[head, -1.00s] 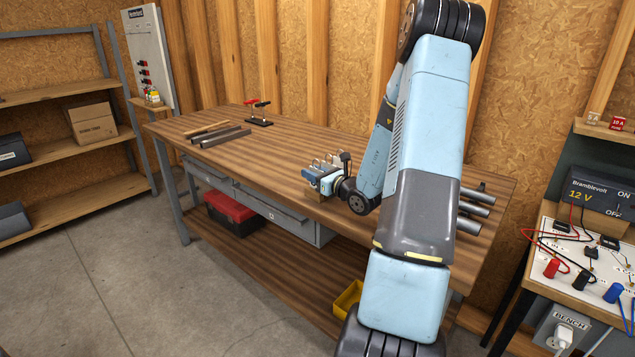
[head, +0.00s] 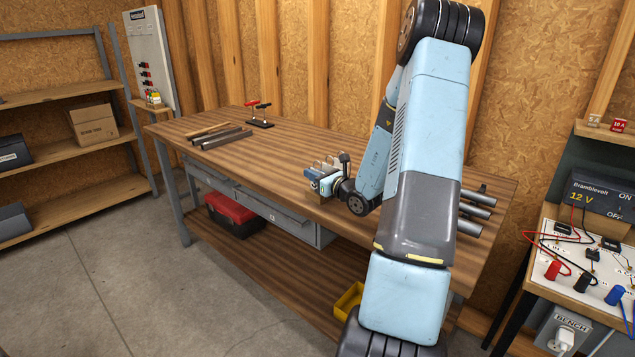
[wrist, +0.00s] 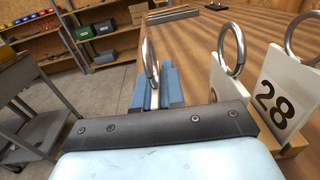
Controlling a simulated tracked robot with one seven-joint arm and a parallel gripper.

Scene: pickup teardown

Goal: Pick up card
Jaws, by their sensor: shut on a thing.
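My gripper (wrist: 154,90) has its two blue fingers shut on a white card (wrist: 154,99), seen nearly edge-on. A metal ring (wrist: 152,66) stands up at the top of this card. To its right, a white card marked 28 (wrist: 275,103) and another white card (wrist: 222,82) stand upright, each with a metal ring, at a wooden block (wrist: 294,146). In the head view my gripper (head: 322,180) is low over the workbench (head: 270,165), near its front edge. The wrist hides the lower part of the held card, so I cannot tell whether it touches the block.
Dark bars (head: 222,138) and a small stand with red and black handles (head: 259,113) lie towards the bench's far left end. Grey pipes (head: 478,212) are to the right of my arm. The bench top left of my gripper is clear.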

